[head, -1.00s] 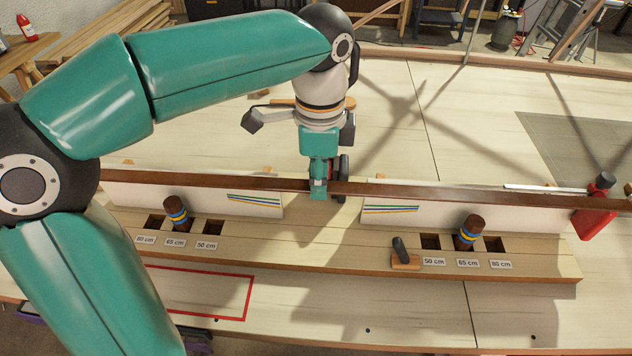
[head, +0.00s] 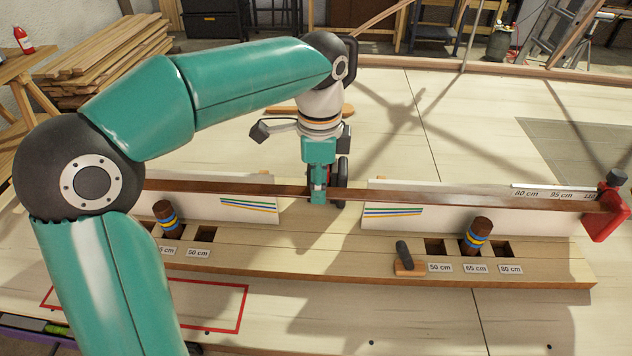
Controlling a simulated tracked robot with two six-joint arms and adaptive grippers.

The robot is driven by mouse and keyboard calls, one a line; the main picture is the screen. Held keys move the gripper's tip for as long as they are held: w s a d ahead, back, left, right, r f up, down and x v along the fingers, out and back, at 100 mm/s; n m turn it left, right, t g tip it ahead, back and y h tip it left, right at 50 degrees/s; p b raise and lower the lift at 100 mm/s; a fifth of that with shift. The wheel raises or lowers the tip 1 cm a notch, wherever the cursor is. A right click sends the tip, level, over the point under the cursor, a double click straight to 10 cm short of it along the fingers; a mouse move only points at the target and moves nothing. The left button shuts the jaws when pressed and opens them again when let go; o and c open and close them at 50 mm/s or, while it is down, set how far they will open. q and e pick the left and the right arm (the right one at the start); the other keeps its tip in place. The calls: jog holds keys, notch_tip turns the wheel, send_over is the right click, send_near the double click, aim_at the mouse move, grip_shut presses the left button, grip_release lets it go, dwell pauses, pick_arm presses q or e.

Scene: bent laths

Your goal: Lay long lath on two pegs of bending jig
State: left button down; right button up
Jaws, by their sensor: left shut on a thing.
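The long dark brown lath (head: 430,195) runs nearly level across the picture, in front of the white boards. My left gripper (head: 318,193) is shut on the lath near the middle of its visible length. The bending jig (head: 330,255) is a long wooden beam with square holes and cm labels. My right gripper is out of view.
A red clamp-like piece (head: 605,215) stands at the lath's right end, next to a white cm scale (head: 550,192). A small wooden block with a dark handle (head: 408,262) sits on the jig. A red outline (head: 240,300) marks the table in front.

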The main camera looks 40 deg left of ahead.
pick_arm(q)
jog(key=shift+f+b, duration=1.85)
jog(key=shift+f, duration=0.85)
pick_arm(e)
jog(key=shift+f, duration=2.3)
pick_arm(q)
jog(key=shift+f, duration=0.45)
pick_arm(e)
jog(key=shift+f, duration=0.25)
pick_arm(q)
jog(key=c, duration=0.6)
grip_release()
jog(key=shift+c, duration=0.2)
jog(key=shift+r, duration=0.1)
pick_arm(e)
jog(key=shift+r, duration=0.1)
pick_arm(q)
jog(key=shift+w+r+p, duration=0.1)
jog(key=shift+r+p, duration=2.6)
jog(key=shift+r, duration=0.25)
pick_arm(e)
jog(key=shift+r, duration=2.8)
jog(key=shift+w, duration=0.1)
